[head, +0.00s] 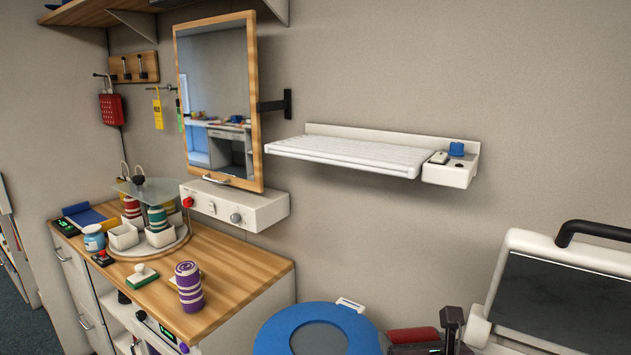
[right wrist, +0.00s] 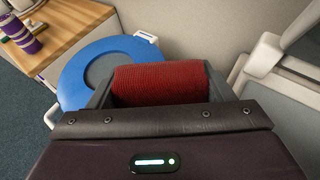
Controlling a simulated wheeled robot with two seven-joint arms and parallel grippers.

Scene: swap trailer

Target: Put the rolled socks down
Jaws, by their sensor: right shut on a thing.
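The rolled socks (head: 410,336) are a dark red ribbed roll at the bottom of the head view. My right gripper (head: 424,337) is shut on them. In the right wrist view the red roll (right wrist: 155,84) lies crosswise between the two grey fingers of the gripper (right wrist: 160,88). The socks appear in front of the blue ring-shaped top (head: 268,335) with a dark grey centre, which also shows in the right wrist view (right wrist: 75,88). I cannot tell the height of the socks above what is below. My left gripper is not in view.
A white slatted wall shelf (head: 345,152) looks empty. A lidded unit with a black handle (head: 592,232) stands at right.

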